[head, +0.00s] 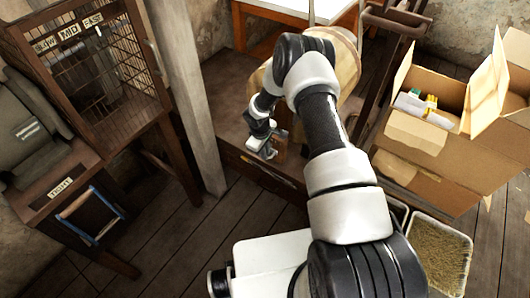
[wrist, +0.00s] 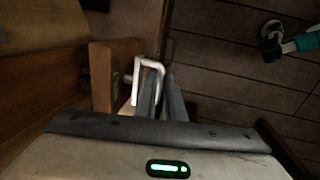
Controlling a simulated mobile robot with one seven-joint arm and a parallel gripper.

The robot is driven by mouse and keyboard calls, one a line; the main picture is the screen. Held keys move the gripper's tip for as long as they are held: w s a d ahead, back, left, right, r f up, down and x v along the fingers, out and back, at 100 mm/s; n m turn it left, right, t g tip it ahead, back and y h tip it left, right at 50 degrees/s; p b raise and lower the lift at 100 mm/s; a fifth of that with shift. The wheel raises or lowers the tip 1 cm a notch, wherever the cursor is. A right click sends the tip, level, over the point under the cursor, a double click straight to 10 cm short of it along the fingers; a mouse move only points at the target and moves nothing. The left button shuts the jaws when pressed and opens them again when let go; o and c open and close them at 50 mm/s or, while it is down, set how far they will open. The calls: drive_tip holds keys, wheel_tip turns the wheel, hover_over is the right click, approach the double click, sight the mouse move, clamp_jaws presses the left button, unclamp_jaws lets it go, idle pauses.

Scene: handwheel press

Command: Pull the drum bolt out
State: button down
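The drum bolt (wrist: 149,63) shows in the wrist view as a pale metal bar bent into a U-shaped handle, beside a brown wooden block (wrist: 117,72). My gripper (wrist: 162,82) has its two grey fingers close together, one on each side of the handle's right leg, and appears shut on it. The lower part of the handle is hidden by the fingers and the gripper body. In the head view my gripper (head: 267,143) is low at the front of the wooden press base, against the small block. The pale wooden drum (head: 347,68) is partly behind my arm.
A cage cabinet (head: 100,60) with speed labels and a blue-framed item (head: 88,215) stand at left, beside a grey post (head: 185,90). Open cardboard boxes (head: 435,150) and a grain-filled tray (head: 440,255) are at right. Plank floor is clear at lower left.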

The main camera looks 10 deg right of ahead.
drive_tip(key=shift+s+a, duration=1.5)
drive_tip(key=shift+a, duration=0.05)
drive_tip(key=c, duration=1.8)
unclamp_jaws()
drive_tip(key=shift+c, duration=0.2)
wheel_tip(320, 180, up, 17)
drive_tip(key=s+a+p, duration=0.2)
drive_tip(key=shift+s, duration=0.15)
drive_tip(key=shift+r, duration=0.1)
